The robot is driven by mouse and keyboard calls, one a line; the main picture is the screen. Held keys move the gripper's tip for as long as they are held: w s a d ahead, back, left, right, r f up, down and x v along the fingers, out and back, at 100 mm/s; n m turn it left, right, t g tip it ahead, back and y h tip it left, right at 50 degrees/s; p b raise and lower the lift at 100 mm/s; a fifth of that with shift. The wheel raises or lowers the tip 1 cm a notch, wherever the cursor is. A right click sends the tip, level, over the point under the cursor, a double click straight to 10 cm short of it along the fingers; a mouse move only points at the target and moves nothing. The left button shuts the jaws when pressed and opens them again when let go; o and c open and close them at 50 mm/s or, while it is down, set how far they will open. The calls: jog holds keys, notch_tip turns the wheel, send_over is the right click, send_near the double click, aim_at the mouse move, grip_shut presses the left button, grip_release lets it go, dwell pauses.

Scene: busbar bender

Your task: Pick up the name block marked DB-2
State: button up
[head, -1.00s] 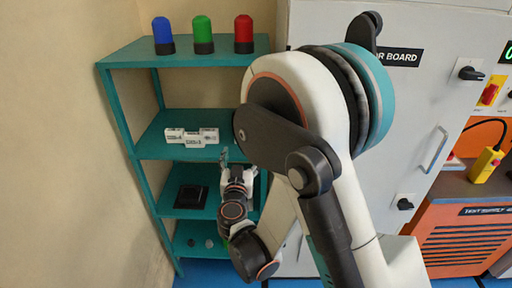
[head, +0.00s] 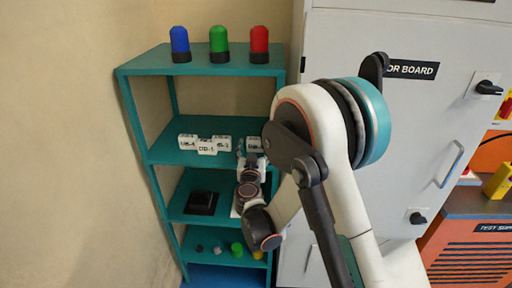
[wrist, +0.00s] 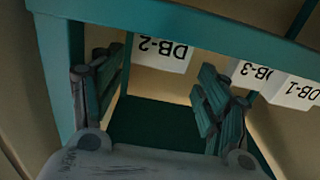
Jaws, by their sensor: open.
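The name block marked DB-2 (wrist: 160,52) is a white block with black lettering. It appears upside down in the wrist view, ahead of and between my fingers. In the head view a white block (head: 254,143) at the right of the row on the shelf matches it, though its label is too small to read surely. My gripper (wrist: 158,88) is open and empty, its two dark fingers apart, with DB-2 beyond the fingertips. In the head view my gripper (head: 251,160) is just below and in front of that block, at the shelf's right side.
Blocks DB-3 (wrist: 248,73) and DB-1 (wrist: 294,91) stand right of DB-2 in the wrist view. The teal shelf (head: 158,152) has uprights and boards close to my gripper. Blue, green and red caps (head: 218,45) stand on top. A grey cabinet (head: 440,110) is at right.

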aim_at(255, 142)
jog(key=w, duration=0.3)
jog(key=shift+w+d+f+b, duration=0.1)
jog(key=shift+b, duration=0.25)
jog(key=c, duration=0.8)
